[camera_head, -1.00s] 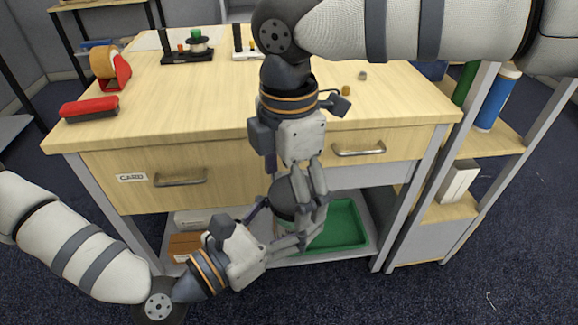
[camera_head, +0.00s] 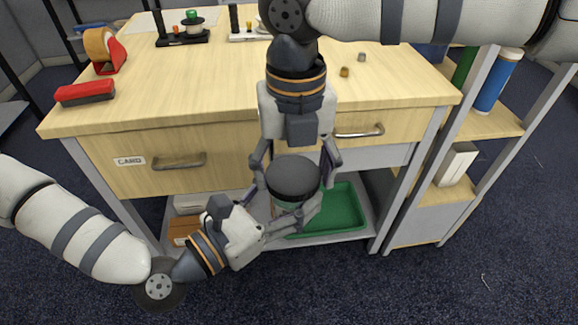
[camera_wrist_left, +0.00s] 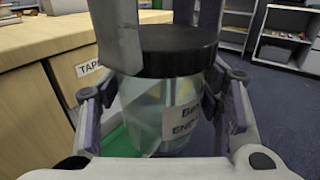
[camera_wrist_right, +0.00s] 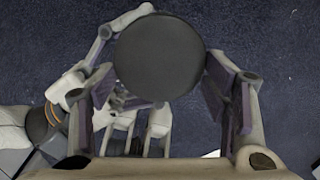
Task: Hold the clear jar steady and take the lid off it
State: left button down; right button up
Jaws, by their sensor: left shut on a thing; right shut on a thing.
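The clear jar (camera_head: 284,202) is held upright in front of the table's drawers, mostly hidden by fingers in the head view. In the left wrist view the jar (camera_wrist_left: 150,108) has a pale label, only partly readable. Its dark round lid (camera_head: 293,179) sits on its top, and it fills the middle of the right wrist view (camera_wrist_right: 158,58). My left gripper (camera_head: 300,210) is shut on the jar's body from the lower left. My right gripper (camera_head: 294,170) comes down from above and is shut on the lid, one finger on each side.
The wooden table (camera_head: 220,85) is just behind, with drawer handles (camera_head: 180,163) close to the right gripper. A green tray (camera_head: 345,210) lies on the low shelf behind the jar. A red stapler-like object (camera_head: 85,93) and a tape dispenser (camera_head: 104,52) stand on the tabletop.

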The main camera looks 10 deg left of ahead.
pick_arm(q)
jog(key=shift+s+d+r, duration=0.2)
jog(key=shift+d, duration=0.1)
pick_arm(e)
jog(key=n, duration=0.7)
jog(key=shift+w+d+n, duration=0.1)
jog(key=shift+w+n, duration=0.1)
jog(key=shift+n, duration=0.1)
jog(key=n, duration=0.3)
jog(key=shift+w+n, duration=0.15)
jog(key=shift+n, duration=0.25)
jog(key=n, duration=0.3)
jog(key=shift+w, duration=0.1)
jog(key=n, duration=0.7)
jog(key=shift+w+n, duration=0.3)
jog(key=n, duration=0.6)
jog(key=shift+w+r+n, duration=0.1)
jog(key=shift+w+n, duration=0.05)
jog(key=shift+n, duration=0.25)
jog(key=shift+a, duration=0.2)
pick_arm(q)
jog(key=shift+w+a+f, duration=0.1)
pick_arm(e)
jog(key=shift+r, duration=0.15)
pick_arm(q)
jog(key=shift+a, duration=0.1)
pick_arm(e)
jog(key=shift+d+r, duration=0.1)
jog(key=shift+r, duration=0.85)
